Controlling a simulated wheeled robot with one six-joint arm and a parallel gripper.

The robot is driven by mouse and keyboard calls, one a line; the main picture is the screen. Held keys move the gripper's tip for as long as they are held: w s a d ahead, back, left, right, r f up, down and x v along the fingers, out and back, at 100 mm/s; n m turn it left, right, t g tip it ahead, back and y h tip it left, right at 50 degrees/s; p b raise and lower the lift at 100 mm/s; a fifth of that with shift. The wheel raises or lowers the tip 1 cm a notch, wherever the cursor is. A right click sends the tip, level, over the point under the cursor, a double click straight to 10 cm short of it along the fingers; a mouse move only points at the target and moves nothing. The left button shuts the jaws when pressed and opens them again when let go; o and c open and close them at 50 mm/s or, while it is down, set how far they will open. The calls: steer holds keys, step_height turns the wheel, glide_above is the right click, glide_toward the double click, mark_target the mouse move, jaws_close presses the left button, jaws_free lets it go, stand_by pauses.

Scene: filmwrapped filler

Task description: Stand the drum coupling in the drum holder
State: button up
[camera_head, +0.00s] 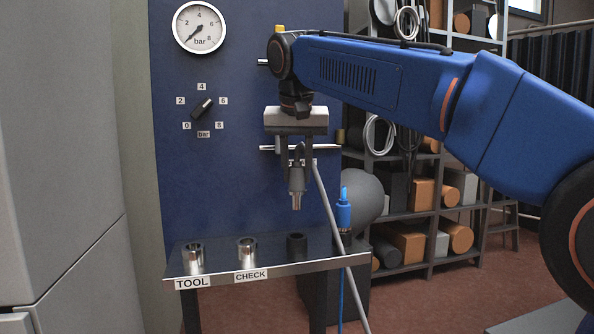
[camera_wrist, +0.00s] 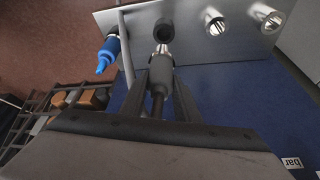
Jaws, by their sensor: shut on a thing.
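My gripper (camera_head: 297,170) is shut on a grey coupling (camera_head: 297,181) with a silver tip. It hangs upright, tip down, above the shelf and clear of it. In the wrist view the coupling (camera_wrist: 160,80) sits between the two fingers. A black holder (camera_head: 297,243) stands on the shelf below it and appears empty; it also shows in the wrist view (camera_wrist: 165,31). Two chrome holders stand left of it, one over the TOOL label (camera_head: 194,256) and one over the CHECK label (camera_head: 247,246). No label reading drum is visible.
A blue coupling (camera_head: 344,214) stands at the shelf's right end, a blue hose below. A grey hose (camera_head: 332,215) runs past the shelf's front edge (camera_head: 270,268). A blue panel (camera_head: 240,100) with gauge and knob stands behind. Storage racks (camera_head: 435,220) stand at right.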

mark_target(297, 209)
steer(key=shift+n+y, duration=0.3)
steer(key=shift+n, duration=0.5)
steer(key=shift+f, duration=0.15)
steer(key=shift+f, duration=4.5)
steer(key=shift+f, duration=0.45)
steer(key=o, duration=1.2)
